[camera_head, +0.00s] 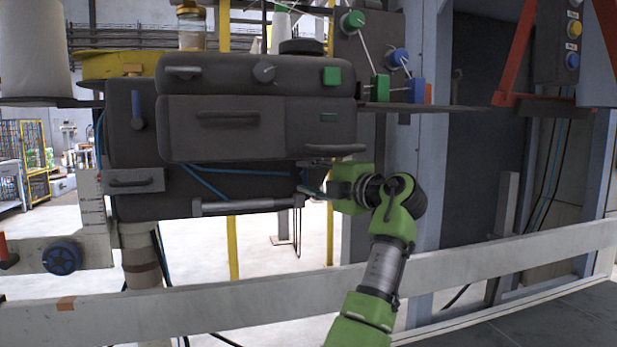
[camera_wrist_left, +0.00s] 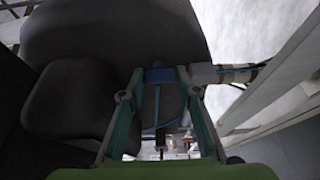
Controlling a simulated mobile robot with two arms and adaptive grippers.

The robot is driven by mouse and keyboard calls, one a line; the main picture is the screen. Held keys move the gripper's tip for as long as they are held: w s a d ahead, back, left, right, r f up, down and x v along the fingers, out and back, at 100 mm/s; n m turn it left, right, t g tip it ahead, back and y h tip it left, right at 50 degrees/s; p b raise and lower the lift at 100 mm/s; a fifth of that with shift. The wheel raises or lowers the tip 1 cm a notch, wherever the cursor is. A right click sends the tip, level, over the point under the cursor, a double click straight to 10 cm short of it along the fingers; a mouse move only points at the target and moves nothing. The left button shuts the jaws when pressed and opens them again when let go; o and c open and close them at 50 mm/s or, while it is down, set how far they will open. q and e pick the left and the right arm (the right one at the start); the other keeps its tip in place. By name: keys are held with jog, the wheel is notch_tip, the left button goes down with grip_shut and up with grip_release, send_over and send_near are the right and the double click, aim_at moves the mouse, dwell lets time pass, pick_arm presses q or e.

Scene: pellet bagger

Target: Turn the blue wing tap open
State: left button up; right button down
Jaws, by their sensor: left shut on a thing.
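The blue wing tap (camera_wrist_left: 160,75) shows in the wrist view as a small blue piece between my fingertips, beside the end of a pale cylinder. My left gripper (camera_wrist_left: 160,86) has its two fingers on either side of it and is shut on it. In the head view my left gripper (camera_head: 308,190) reaches in from the right to the lower right edge of the dark machine body. How far the tap is turned cannot be told. My right gripper is not in view.
The dark machine body (camera_head: 258,80) stands close above and left of my gripper. A pale cylinder (camera_head: 245,206) runs just below it, with thin blue hoses (camera_head: 235,171) above. A blue knob (camera_head: 62,257) is at the lower left.

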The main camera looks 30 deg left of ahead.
pick_arm(q)
jog(key=o, duration=1.1)
jog(key=v, duration=1.2)
